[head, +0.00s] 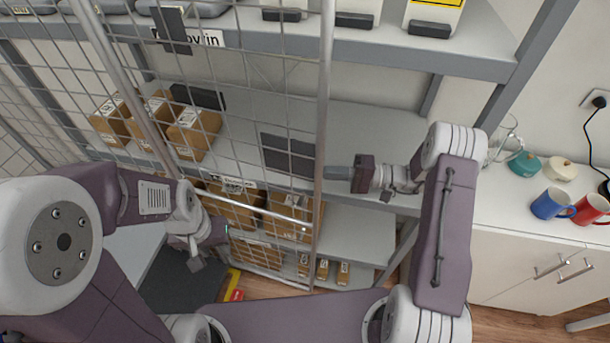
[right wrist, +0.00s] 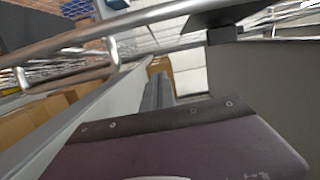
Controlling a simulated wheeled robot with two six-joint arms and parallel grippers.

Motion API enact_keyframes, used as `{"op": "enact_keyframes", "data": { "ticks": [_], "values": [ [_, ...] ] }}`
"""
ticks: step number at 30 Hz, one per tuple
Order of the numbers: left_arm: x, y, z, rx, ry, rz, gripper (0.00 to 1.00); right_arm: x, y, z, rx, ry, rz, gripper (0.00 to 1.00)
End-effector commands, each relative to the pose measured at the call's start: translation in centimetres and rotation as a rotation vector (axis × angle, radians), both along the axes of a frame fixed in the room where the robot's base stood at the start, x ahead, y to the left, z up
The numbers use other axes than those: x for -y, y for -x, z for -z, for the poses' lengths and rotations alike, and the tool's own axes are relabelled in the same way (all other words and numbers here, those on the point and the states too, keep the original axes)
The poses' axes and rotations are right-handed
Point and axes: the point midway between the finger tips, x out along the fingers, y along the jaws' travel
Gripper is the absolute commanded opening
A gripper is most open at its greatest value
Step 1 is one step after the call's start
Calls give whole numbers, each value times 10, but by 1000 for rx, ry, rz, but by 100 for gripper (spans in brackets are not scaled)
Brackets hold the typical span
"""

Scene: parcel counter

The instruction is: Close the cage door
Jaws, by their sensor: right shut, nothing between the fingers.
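The cage door is a wire mesh panel in a grey tube frame (head: 322,100); it fills the middle of the head view, in front of the shelves. A dark plate (head: 288,155) sits on the mesh near its right upright. My right gripper (head: 338,173) is shut and empty, its fingers pointing left close to that upright; whether they touch it I cannot tell. Its narrow fingers (right wrist: 158,92) also show in the right wrist view, below a grey tube. My left gripper (head: 205,250) is low, left of the door's lower part; its finger gap is not clear.
Shelves (head: 385,50) with cardboard boxes (head: 195,132) stand behind the mesh. More mesh runs along the far left. At the right a white counter (head: 500,220) carries a blue mug (head: 552,204), a red mug (head: 592,209) and lidded pots. Floor shows at the bottom right.

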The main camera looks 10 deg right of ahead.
Motion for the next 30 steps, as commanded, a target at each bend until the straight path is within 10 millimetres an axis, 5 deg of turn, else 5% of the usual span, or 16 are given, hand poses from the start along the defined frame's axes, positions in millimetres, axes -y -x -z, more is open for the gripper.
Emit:
{"op": "enact_keyframes", "data": {
  "ticks": [12,19,30],
  "values": [
    [0,0,-26,0,0,0,36,-88,-11,-3,-6,2,-6,0],
    [0,0,-37,0,0,0,36,-98,18,-1,-5,2,-2,0],
    [0,0,-37,0,0,0,36,-100,23,1,-2,3,-2,0]
  ]
}}
